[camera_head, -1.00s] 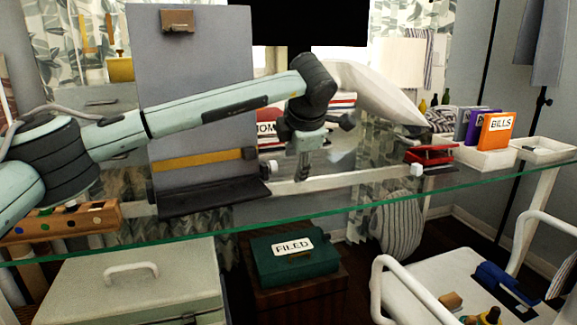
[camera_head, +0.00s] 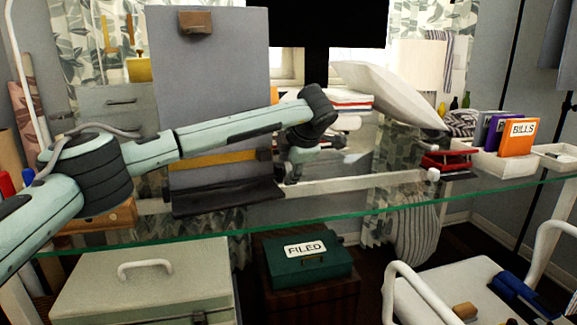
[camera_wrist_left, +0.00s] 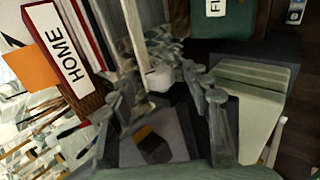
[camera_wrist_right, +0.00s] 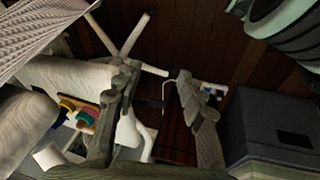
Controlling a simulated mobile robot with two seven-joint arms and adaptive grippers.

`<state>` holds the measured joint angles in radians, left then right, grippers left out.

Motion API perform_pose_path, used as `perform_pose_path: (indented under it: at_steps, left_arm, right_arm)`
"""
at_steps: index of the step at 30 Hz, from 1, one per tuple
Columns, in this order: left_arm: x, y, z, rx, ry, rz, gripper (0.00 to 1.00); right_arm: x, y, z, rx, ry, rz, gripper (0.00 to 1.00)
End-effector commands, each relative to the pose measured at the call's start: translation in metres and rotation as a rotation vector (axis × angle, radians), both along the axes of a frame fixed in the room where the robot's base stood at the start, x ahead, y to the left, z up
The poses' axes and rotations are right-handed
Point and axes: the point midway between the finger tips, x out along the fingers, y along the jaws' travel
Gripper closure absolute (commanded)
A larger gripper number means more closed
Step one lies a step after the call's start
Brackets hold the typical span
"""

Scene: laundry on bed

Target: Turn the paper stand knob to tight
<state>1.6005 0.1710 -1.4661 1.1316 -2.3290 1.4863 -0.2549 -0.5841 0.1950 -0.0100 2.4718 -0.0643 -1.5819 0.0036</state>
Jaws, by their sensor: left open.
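The paper stand (camera_head: 225,90) is an upright grey board with a brown clip at its top, a yellow band across it and a black ledge below. A dark knob (camera_head: 264,155) sits at the band's right end. It seems to be the dark block (camera_wrist_left: 155,148) in the left wrist view. My left gripper (camera_head: 288,168) is beside the stand's right edge, its fingers partly hidden by my arm. In the left wrist view its open fingers (camera_wrist_left: 160,100) stand either side of the block, with contact unclear. My right gripper (camera_wrist_right: 153,78) is open and empty, away from the stand.
The glass shelf edge (camera_head: 350,211) runs across the front. A red stapler-like object (camera_head: 445,160) and a white tray with an orange BILLS book (camera_head: 517,138) are at the right. A green FILED box (camera_head: 308,262) and a pale case (camera_head: 145,285) stand below.

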Motion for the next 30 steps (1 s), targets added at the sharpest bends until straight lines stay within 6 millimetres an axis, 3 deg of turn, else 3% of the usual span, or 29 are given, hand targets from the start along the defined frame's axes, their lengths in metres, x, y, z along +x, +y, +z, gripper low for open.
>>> perform_pose_path:
  at_steps: [3,14,19,30]
  left_arm:
    - [0.0,0.0,0.0,0.0,0.0,0.0,0.54]
    - [0.0,0.0,0.0,-0.001,-0.001,0.0,0.99]
    - [0.0,0.0,0.003,-0.008,0.014,0.001,1.0]
    - [0.004,0.002,0.009,-0.097,0.192,0.004,1.0]
  right_arm:
    - [0.0,0.0,0.0,0.0,0.0,0.0,0.6]
    - [0.0,0.0,0.0,0.0,0.0,0.0,0.6]
    - [0.002,0.0,0.001,0.003,-0.001,0.002,0.6]
    - [0.022,0.003,-0.084,0.045,0.046,0.013,0.6]
